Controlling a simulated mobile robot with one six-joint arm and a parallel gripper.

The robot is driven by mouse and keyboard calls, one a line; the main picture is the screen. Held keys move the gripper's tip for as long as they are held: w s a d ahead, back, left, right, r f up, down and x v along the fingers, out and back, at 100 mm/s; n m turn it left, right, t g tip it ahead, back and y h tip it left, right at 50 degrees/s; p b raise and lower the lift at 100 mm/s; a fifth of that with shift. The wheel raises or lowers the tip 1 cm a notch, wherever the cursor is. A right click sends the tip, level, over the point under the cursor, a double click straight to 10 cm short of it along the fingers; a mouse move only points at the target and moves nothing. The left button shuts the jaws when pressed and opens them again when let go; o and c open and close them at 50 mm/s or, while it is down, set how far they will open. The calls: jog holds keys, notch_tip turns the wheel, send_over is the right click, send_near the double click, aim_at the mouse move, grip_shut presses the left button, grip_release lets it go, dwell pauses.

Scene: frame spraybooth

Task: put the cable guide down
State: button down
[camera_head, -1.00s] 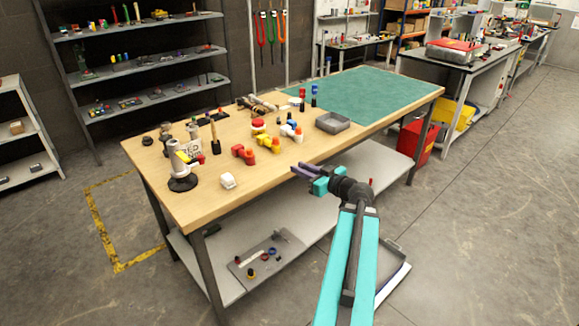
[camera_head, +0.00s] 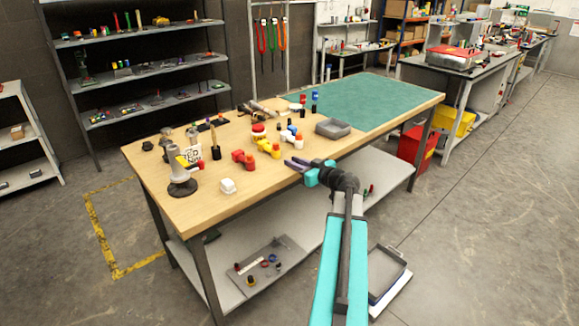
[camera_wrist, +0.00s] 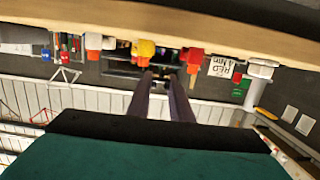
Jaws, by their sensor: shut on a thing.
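My gripper (camera_head: 289,163) is at the near long edge of the workbench (camera_head: 225,206), fingers pointing left over its wooden top. In the wrist view, my gripper (camera_wrist: 164,74) shows two dark purple fingers with a narrow gap between them. It is shut on the cable guide, but the piece is too small and dark to make out its shape in either view. The wrist picture is upside down, with the bench edge (camera_wrist: 200,37) along its top. I cannot tell the height of the fingers above the bench.
A dark-based stand (camera_head: 182,187) is at the left. Bare wood lies between the white block and the gripper. A green mat (camera_head: 375,100) is clear.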

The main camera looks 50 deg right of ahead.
aim_at(292, 171)
jog(key=shift+w+d+f, duration=0.1)
jog(key=shift+w+d, duration=0.4)
jog(key=shift+w, duration=0.35)
jog(key=shift+w+d+f, duration=0.1)
jog(key=shift+w+d, duration=0.4)
jog(key=shift+w, duration=0.3)
jog(key=shift+w, duration=0.1)
jog(key=shift+w+d, duration=0.15)
jog(key=shift+w, duration=0.05)
jog(key=shift+w+d+f, duration=0.1)
jog(key=shift+f, duration=1.7)
jog(key=shift+f+p, duration=0.1)
jog(key=shift+p, duration=0.25)
jog(key=c, duration=1.6)
grip_release()
